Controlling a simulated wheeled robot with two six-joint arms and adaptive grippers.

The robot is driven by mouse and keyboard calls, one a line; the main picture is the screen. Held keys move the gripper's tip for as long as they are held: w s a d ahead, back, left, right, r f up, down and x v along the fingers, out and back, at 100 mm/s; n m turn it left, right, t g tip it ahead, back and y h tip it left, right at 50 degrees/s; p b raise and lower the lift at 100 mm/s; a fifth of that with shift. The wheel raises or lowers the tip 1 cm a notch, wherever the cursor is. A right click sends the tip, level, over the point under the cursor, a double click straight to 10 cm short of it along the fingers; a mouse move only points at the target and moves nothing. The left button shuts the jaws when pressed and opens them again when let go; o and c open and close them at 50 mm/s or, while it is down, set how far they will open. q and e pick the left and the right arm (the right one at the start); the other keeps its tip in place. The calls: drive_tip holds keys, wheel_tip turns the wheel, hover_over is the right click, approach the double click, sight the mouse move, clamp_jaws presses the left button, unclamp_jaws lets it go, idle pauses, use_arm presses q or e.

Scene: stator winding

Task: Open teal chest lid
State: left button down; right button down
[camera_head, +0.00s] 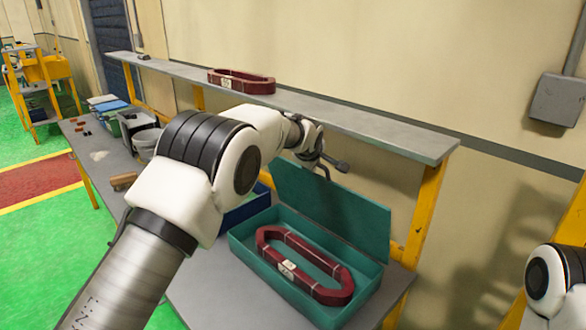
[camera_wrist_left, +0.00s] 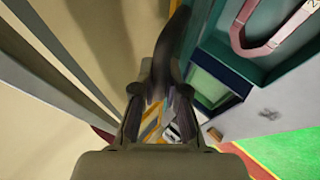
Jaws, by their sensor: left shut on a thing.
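The teal chest (camera_head: 252,260) stands on the grey table in the head view. Its teal lid (camera_head: 345,215) is raised and stands steeply at the back of the chest. A dark red elongated coil (camera_head: 335,297) with a white label lies inside; part of it also shows in the left wrist view (camera_wrist_left: 262,45).
A grey shelf (camera_head: 380,137) runs above and behind the chest, close to my left gripper, with another red coil (camera_head: 242,84) on it. A blue bin (camera_head: 247,209) stands left of the chest. Small bins and parts lie further left on the table.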

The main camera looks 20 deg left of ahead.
use_arm(q)
drive_tip(key=shift+w+d+r+p, duration=0.2)
drive_tip(key=shift+w+d+p, duration=0.2)
drive_tip(key=shift+w+p, duration=0.3)
drive_tip(key=shift+w+d+r+p, duration=0.15)
drive_tip(key=shift+w+d+p, duration=0.35)
drive_tip(key=shift+w, duration=0.25)
drive_tip(key=shift+w+d+r+p, duration=0.2)
drive_tip(key=shift+w+d+p, duration=0.15)
drive_tip(key=shift+w+p, duration=0.35)
drive_tip(key=shift+w, duration=0.1)
drive_tip(key=c, duration=1.2)
unclamp_jaws()
drive_tip(key=v, duration=1.2)
drive_tip(key=shift+a, duration=0.15)
